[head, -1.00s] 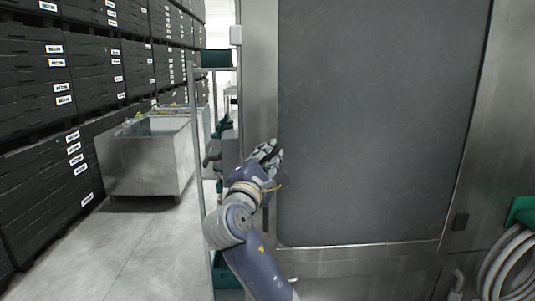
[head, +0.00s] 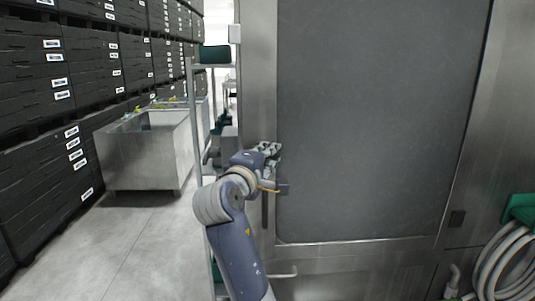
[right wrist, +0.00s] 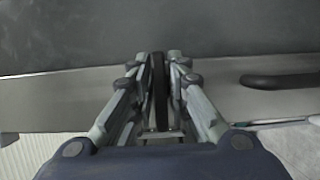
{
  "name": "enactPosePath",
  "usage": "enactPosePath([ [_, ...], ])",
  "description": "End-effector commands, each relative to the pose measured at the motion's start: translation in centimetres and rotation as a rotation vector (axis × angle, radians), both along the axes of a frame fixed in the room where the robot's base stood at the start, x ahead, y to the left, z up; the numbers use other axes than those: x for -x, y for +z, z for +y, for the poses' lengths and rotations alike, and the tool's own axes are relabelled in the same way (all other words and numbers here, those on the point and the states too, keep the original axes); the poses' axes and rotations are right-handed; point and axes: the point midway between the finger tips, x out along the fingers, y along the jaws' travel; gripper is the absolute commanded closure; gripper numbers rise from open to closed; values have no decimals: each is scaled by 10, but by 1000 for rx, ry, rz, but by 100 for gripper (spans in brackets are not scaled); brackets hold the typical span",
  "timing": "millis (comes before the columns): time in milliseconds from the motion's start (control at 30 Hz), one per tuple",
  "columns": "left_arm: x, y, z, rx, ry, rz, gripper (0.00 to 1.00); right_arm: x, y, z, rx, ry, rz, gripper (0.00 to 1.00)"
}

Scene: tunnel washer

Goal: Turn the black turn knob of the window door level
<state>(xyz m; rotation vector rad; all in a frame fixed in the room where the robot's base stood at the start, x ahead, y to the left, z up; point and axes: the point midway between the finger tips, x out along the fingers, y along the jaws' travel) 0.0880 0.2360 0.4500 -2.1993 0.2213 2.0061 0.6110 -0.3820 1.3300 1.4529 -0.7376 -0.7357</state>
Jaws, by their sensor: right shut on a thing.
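The window door (head: 365,120) has a large dark pane in a steel frame. My right gripper (head: 269,149) is at the left edge of the frame, and its hold is hard to see in the head view. In the right wrist view, the right gripper (right wrist: 158,62) is shut on the black turn knob (right wrist: 158,85). The knob is a narrow black bar between the fingers, lying across the steel strip at a right angle to the pane's edge. The fingers hide part of it. My left gripper is not in view.
A black handle (right wrist: 280,80) lies along the same steel strip and hangs upright below the gripper in the head view (head: 265,209). A metal rack (head: 195,125) stands close left of my arm. A steel tub (head: 150,155) and stacked black crates (head: 40,160) are further left. A coiled hose (head: 505,260) is at right.

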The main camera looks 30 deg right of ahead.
Motion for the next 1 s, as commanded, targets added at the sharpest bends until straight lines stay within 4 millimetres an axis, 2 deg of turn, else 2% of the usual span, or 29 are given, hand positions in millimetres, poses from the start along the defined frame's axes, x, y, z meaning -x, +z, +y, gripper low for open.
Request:
enactPosePath([
  [367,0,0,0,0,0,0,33,0,-1,0,-6,-1,-2,100],
  [400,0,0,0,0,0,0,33,0,-1,0,-6,-1,-2,82],
  [467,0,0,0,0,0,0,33,0,-1,0,-5,-1,-2,70],
  [800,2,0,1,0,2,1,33,1,0,1,-4,0,-2,70],
  [1000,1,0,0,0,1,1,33,13,-1,20,-5,3,-2,70],
])
